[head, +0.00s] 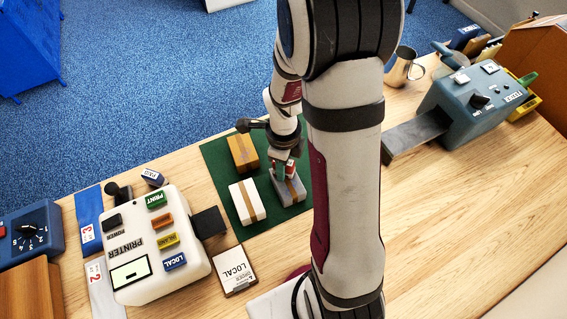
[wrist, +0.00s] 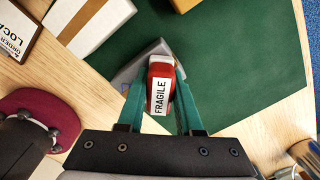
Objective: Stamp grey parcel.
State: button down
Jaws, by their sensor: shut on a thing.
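The grey parcel (head: 291,188) lies on the green mat (head: 215,155), at its right side in the head view. In the wrist view the grey parcel (wrist: 135,70) is partly hidden behind a red stamp (wrist: 180,75) with a white FRAGILE label. My gripper (head: 285,168) is shut on this stamp, with a teal finger on each side of it. The stamp is over the grey parcel. I cannot tell whether its underside touches the parcel.
A white parcel (head: 246,203) and a brown parcel (head: 242,152) lie close by on the mat. A LOCAL order card (head: 233,271) and a white printer (head: 190,219) are to the left. A blue-grey machine (head: 470,105) and a metal jug (head: 401,67) stand at right.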

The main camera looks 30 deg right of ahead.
jog(key=shift+r, duration=3.5)
